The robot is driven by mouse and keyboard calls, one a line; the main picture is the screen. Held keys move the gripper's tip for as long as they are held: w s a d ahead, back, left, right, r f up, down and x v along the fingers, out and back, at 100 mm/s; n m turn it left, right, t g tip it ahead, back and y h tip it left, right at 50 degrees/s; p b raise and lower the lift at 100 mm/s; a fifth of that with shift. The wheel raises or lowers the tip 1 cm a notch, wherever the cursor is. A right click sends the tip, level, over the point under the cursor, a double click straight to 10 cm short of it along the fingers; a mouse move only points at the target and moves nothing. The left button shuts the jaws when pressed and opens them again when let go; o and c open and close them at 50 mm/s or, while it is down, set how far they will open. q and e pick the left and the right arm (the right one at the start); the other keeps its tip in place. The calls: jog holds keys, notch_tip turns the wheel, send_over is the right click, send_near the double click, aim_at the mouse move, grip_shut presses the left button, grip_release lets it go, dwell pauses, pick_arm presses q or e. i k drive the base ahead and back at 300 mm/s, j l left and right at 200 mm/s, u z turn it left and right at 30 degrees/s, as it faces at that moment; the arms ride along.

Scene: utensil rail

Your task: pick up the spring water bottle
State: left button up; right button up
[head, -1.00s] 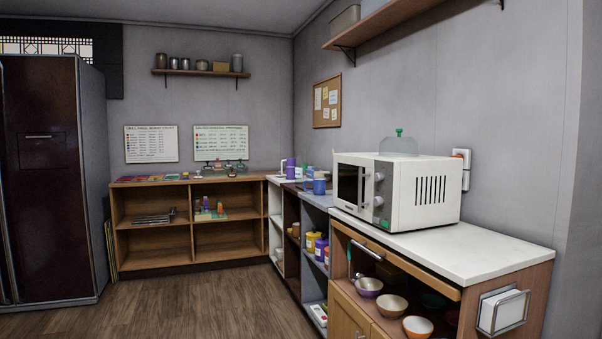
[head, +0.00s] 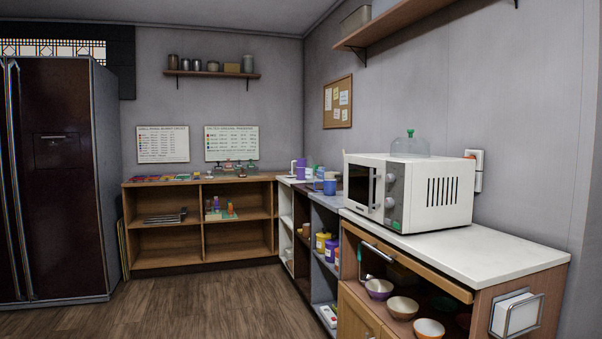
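I cannot make out a spring water bottle for certain in the head view. Several small items, some of them purple and blue, stand in the back corner on the counter (head: 331,204), too small to identify. Small bottle-like items (head: 228,166) stand on top of the wooden shelf unit (head: 200,236), also too small to name. Neither of my grippers is in view.
A white microwave (head: 436,205) stands on the right counter (head: 480,253), with bowls (head: 402,307) on the shelf beneath. A dark fridge (head: 60,170) stands at the left. The wooden floor (head: 215,305) between is clear.

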aim_at(310, 163)
jog(key=i+j+u, duration=0.2)
jog(key=i, duration=0.3)
jog(key=i+u, duration=0.25)
jog(key=i, duration=0.2)
jog(key=i+j, duration=0.1)
jog(key=i, duration=1.65)
jog(key=i+j+z, duration=0.1)
jog(key=i+z, duration=0.3)
jog(key=i+j+z, duration=0.2)
jog(key=z, duration=0.15)
jog(key=i+j+z, duration=0.6)
jog(key=z, duration=0.15)
jog(key=i+j+z, duration=0.15)
jog(key=j+z, duration=0.2)
jog(key=i+j+z, duration=0.1)
jog(key=j+z, duration=0.25)
jog(key=l, duration=0.05)
